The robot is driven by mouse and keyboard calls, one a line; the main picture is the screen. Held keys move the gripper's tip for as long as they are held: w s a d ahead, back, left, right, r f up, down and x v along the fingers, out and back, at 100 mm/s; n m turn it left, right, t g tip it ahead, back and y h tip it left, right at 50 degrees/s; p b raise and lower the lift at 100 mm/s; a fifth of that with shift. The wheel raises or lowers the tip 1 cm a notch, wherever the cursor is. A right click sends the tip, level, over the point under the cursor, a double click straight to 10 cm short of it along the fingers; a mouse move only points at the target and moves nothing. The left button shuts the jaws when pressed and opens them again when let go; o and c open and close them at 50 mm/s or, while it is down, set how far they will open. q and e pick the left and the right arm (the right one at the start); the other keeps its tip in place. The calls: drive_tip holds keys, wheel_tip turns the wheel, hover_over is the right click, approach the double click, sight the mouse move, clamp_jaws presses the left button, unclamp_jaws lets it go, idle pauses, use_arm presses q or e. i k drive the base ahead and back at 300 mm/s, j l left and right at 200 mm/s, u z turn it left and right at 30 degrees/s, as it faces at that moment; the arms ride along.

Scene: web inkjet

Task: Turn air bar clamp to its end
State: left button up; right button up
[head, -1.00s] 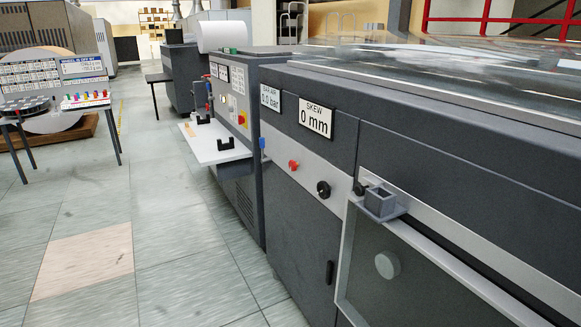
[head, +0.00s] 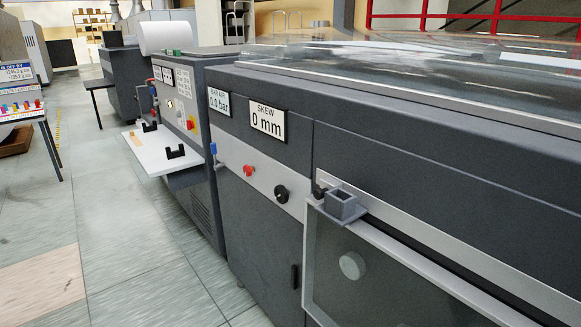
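On the light strip of the dark machine's side there are several small controls. A blue handle (head: 213,149) stands upright at the left end of the strip. A red knob (head: 248,170) is to its right, then a round black knob (head: 281,194). Another small black knob (head: 319,191) sits beside a grey square holder (head: 341,204). No label here shows which of them is the air bar clamp. Neither gripper is in view.
Signs read "BAR AIR 0.0 bar" (head: 218,102) and "SKEW 0 mm" (head: 267,119). A white shelf (head: 160,158) juts out farther along the machine. A framed panel (head: 385,270) fills the lower right. The tiled floor (head: 140,240) at left is open.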

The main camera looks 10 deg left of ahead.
sight(248, 169)
drive_tip(key=i+j+z, duration=0.2)
drive_tip(key=j+z, duration=0.15)
drive_tip(key=j, duration=0.2)
drive_tip(key=i+j+z, duration=0.3)
drive_tip(key=j+z, duration=0.15)
drive_tip(key=j, duration=0.75)
drive_tip(key=i+j, duration=0.1)
drive_tip(key=j, duration=0.5)
drive_tip(key=i+j+z, duration=0.1)
drive_tip(key=j, duration=1.15)
drive_tip(key=i+z, duration=0.05)
